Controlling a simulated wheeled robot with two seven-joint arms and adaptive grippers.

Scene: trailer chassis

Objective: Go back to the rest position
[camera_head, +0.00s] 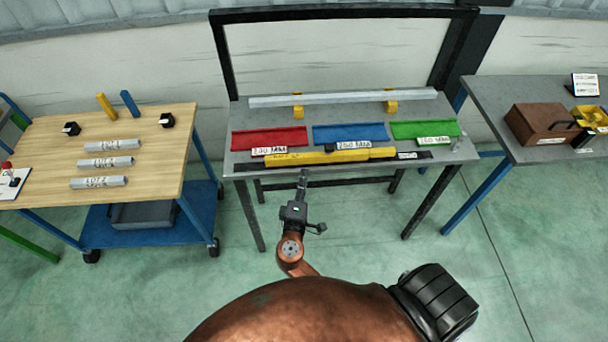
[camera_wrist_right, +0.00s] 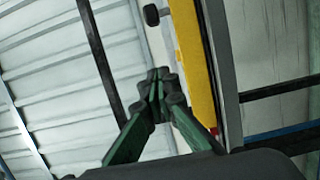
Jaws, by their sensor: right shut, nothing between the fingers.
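My right gripper (camera_head: 303,180) is just in front of the front edge of the middle grey table (camera_head: 240,170), with its fingers pointing toward the table. In the right wrist view its green and dark fingers (camera_wrist_right: 157,85) are closed together with nothing between them. A yellow bar (camera_head: 330,156) lies along the front of that table, beyond the fingertips. A yellow strip (camera_wrist_right: 193,55) passes close to the fingers in the wrist view; I cannot tell if they touch. My left gripper is not in view.
Red (camera_head: 269,139), blue (camera_head: 349,133) and green (camera_head: 425,131) trays lie behind the bar, before a long grey profile (camera_head: 345,98). A wooden cart (camera_head: 50,145) with grey tubes stands left. Another table (camera_head: 500,95) with a brown box (camera_head: 540,125) stands right. Floor between is clear.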

